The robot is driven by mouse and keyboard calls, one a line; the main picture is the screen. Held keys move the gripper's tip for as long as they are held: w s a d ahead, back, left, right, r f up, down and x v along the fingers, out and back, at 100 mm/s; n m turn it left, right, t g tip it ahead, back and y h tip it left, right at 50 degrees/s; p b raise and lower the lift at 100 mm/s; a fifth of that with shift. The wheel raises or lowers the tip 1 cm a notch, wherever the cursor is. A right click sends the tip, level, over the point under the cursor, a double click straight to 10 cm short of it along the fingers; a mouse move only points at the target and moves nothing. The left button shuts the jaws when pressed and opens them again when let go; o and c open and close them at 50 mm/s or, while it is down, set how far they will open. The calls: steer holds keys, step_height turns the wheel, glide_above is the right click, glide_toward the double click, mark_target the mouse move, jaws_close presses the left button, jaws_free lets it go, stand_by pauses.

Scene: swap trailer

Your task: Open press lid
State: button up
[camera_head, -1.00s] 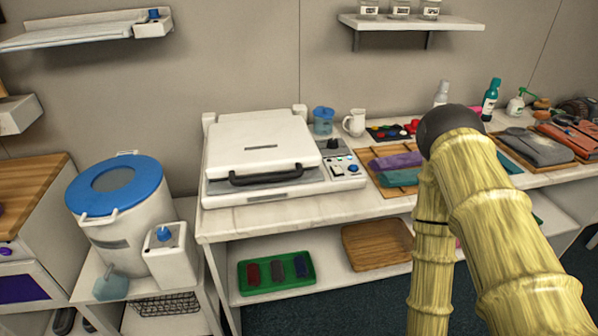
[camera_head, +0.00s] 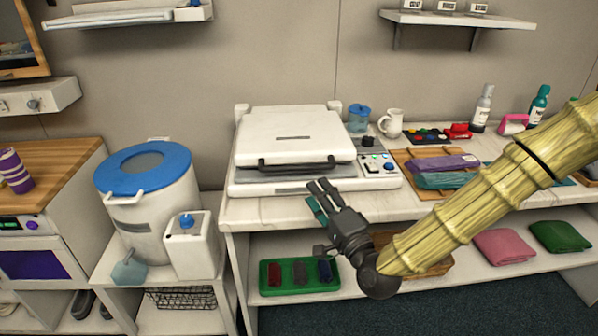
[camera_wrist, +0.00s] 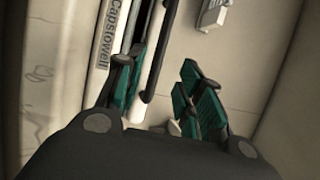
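The press is white, and its lid (camera_head: 293,132) is down over the base (camera_head: 240,188) in the head view. A dark bar handle (camera_head: 297,164) runs along the lid's front edge. My gripper (camera_head: 322,190) is in front of the press, just below the handle's right end, with its fingers pointing up toward it. In the wrist view my gripper (camera_wrist: 160,72) is open, with its green-padded fingers apart. I cannot tell whether a finger touches the handle.
A control panel (camera_head: 377,170) is at the press's right. A blue-lidded bucket (camera_head: 150,200) stands left. A white mug (camera_head: 391,123) and folded cloths (camera_head: 445,164) are on the worktop (camera_head: 290,209) to the right. A green tray (camera_head: 270,280) sits on the shelf below my gripper.

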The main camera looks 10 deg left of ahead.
mark_target(301, 170)
steer(key=p+x, duration=0.1)
steer(key=x, duration=0.9)
steer(key=shift+w+a+r+p, duration=0.1)
steer(key=shift+w+a+p, duration=0.15)
steer(key=shift+p, duration=0.05)
jaws_close()
